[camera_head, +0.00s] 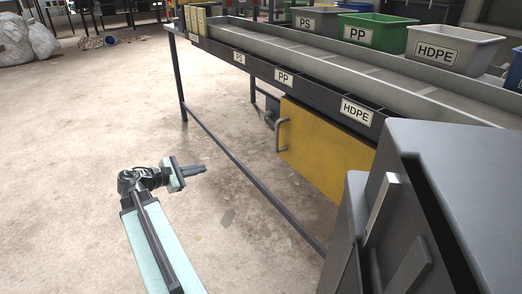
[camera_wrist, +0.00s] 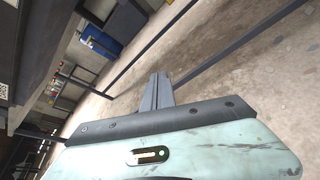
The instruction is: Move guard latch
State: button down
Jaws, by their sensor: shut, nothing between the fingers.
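I cannot make out the panel or a latch for sure in the wrist view.
Labelled bins, one a green PP bin (camera_head: 375,35), stand above the table. A large grey housing (camera_head: 455,200) fills the right foreground.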

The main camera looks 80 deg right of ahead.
aim_at(272, 121)
jog(key=s+d+r+g+p, duration=0.1)
jog(key=s+d+r, duration=0.2)
jog(key=s, duration=0.4)
jog(key=s+d+r+n+g, duration=0.1)
jog(key=s+d+r+g, duration=0.1)
jog(key=s+d, duration=0.3)
jog(key=s+d+r+g+p, duration=0.1)
jog(key=s+d+r, duration=0.3)
jog(key=s, duration=0.5)
jog(key=shift+s+d+r+n+g+h+p, duration=0.2)
jog(key=shift+d+r+n+g+h+p, duration=0.15)
jog(key=shift+g, duration=0.25)
jog(key=shift+f, duration=0.1)
